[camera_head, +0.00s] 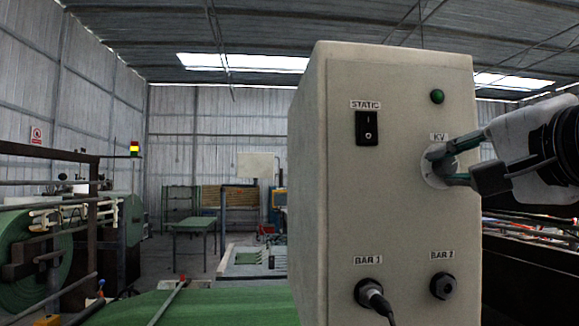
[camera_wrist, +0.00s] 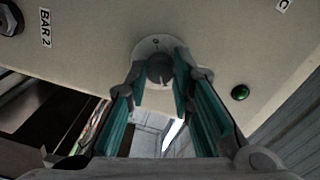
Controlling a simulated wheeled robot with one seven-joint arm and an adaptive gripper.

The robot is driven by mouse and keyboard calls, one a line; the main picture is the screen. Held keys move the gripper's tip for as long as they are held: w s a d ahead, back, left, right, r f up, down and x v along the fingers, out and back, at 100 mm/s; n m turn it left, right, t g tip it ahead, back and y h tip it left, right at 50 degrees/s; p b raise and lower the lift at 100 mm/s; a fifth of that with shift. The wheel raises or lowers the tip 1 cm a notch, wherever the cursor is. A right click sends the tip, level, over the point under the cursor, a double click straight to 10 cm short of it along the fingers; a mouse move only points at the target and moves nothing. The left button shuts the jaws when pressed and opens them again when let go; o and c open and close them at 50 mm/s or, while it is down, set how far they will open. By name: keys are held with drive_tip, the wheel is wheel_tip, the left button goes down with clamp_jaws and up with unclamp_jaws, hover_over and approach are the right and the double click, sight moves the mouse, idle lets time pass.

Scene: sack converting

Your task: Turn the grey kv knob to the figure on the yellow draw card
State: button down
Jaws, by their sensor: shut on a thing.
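The grey kv knob (camera_wrist: 160,69) sits on a pale round dial plate (camera_head: 432,170) under the KV label (camera_head: 438,137) on the beige box (camera_head: 400,215). My gripper (camera_head: 440,165) comes in from the right, and its teal fingers stand on either side of the knob. In the wrist view my gripper (camera_wrist: 157,78) has its fingertips at the knob's two sides, shut on it. In the head view the fingers hide most of the knob. The figures on the dial are mostly hidden or too small to read. No yellow draw card can be made out in either view.
The box also bears a black STATIC rocker switch (camera_head: 367,128), a green lamp (camera_head: 437,96), a BAR 1 socket with a black cable (camera_head: 374,297) and a BAR 2 socket (camera_head: 444,286). Green sheeting (camera_head: 235,307) lies low at the left.

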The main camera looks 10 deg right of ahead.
drive_tip(key=c, duration=1.4)
unclamp_jaws()
drive_tip(key=s+a, duration=0.1)
drive_tip(key=s, duration=1.1)
drive_tip(key=shift+a+r, duration=0.2)
drive_tip(key=shift+a, duration=0.05)
drive_tip(key=shift+w, duration=0.1)
